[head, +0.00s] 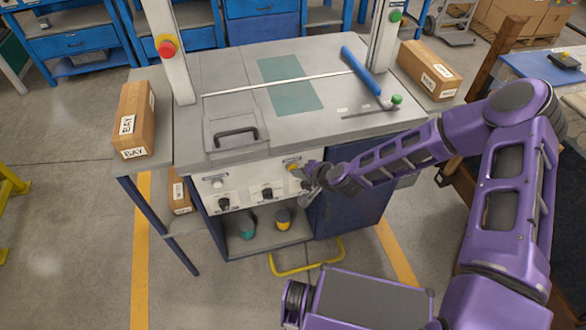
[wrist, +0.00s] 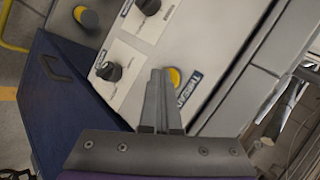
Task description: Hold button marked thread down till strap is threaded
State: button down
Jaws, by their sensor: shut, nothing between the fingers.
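The yellow button (wrist: 174,77) shows in the wrist view beside a label (wrist: 188,90) that reads as THREAD, on the pale front panel of the machine. In the head view the button (head: 291,167) is small, at the panel's upper right. My gripper (wrist: 158,72) is shut and empty, its fingertips just left of the button in the wrist view. I cannot tell whether they touch the panel or the button. In the head view my gripper (head: 302,174) is at the panel's right end. A thin pale strap (head: 280,85) lies across the machine top between two uprights.
Dark knobs (head: 224,203) sit on the panel. A red knob (head: 168,48) is on the left upright and a green one (head: 394,15) on the right. A blue bar (head: 361,72) lies on top. Boxes (head: 136,118) stand at the sides; a yellow rail (head: 308,268) is below.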

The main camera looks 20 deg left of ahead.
jog(key=shift+s+d, duration=0.4)
jog(key=shift+s, duration=0.25)
jog(key=shift+s+d, duration=0.45)
jog(key=shift+s, duration=0.3)
jog(key=shift+s+d, duration=0.45)
jog(key=shift+s, duration=0.25)
jog(key=shift+s+d, duration=0.45)
jog(key=shift+s, duration=0.3)
